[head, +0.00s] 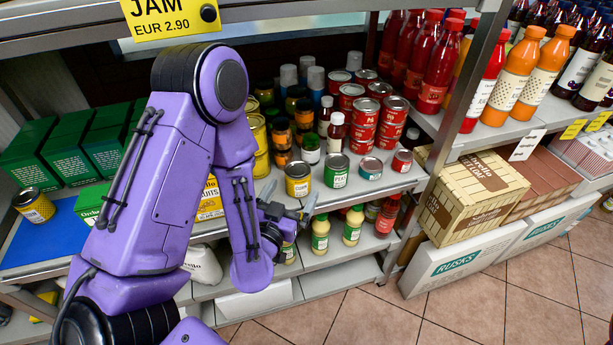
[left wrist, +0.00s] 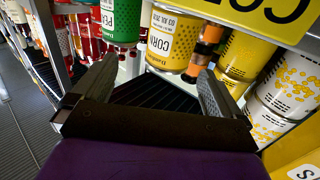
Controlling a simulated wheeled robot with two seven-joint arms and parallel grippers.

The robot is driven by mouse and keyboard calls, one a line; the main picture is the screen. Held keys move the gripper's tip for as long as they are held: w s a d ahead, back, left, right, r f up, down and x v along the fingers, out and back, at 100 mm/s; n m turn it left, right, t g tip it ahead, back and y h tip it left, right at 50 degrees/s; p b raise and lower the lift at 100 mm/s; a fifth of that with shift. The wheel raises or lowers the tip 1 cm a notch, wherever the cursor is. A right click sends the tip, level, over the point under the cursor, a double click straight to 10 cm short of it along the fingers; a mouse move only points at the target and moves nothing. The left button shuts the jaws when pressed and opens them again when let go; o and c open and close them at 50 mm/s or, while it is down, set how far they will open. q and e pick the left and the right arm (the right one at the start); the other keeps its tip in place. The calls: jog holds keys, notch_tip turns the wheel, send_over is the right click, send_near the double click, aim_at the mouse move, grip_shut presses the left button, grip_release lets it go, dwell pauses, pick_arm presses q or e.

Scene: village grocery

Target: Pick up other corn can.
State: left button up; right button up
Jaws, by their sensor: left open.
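A yellow corn can (head: 298,180) stands at the front edge of the middle shelf, left of a green peas can (head: 336,170). In the left wrist view the corn can (left wrist: 172,40) is just beyond the gap between my fingers, with the green can (left wrist: 120,22) beside it. Another yellow can with a dark top (head: 34,205) stands on the blue mat (head: 62,240) at the far left. My left gripper (head: 304,208) is open and empty, in front of and slightly below the corn can; its fingers also show in the left wrist view (left wrist: 160,72). My right gripper is out of view.
Red cans (head: 364,122) and jars crowd the shelf behind the corn can. A smaller can (head: 370,168) stands right of the peas can. Yellow-lidded bottles (head: 320,234) stand on the shelf below. Green boxes (head: 60,150) are at the left.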

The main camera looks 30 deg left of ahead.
aim_at(303, 163)
pick_arm(q)
jog(key=shift+w+a+f, duration=0.1)
jog(key=shift+w+a, duration=0.15)
jog(key=shift+w, duration=0.05)
jog(key=shift+w+a+r+b, duration=0.2)
jog(key=shift+w+b, duration=0.05)
jog(key=shift+b, duration=0.15)
jog(key=x, duration=0.1)
jog(key=p+x, duration=0.1)
jog(key=x, duration=0.1)
jog(key=p+x, duration=0.1)
jog(key=x, duration=0.1)
jog(key=shift+a+r, duration=0.2)
jog(key=shift+a, duration=0.15)
jog(key=shift+w+a+f, duration=0.1)
jog(key=shift+w, duration=0.45)
jog(key=shift+c, duration=0.3)
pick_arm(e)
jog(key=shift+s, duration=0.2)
pick_arm(q)
jog(key=c, duration=1.2)
jog(key=shift+o, duration=0.2)
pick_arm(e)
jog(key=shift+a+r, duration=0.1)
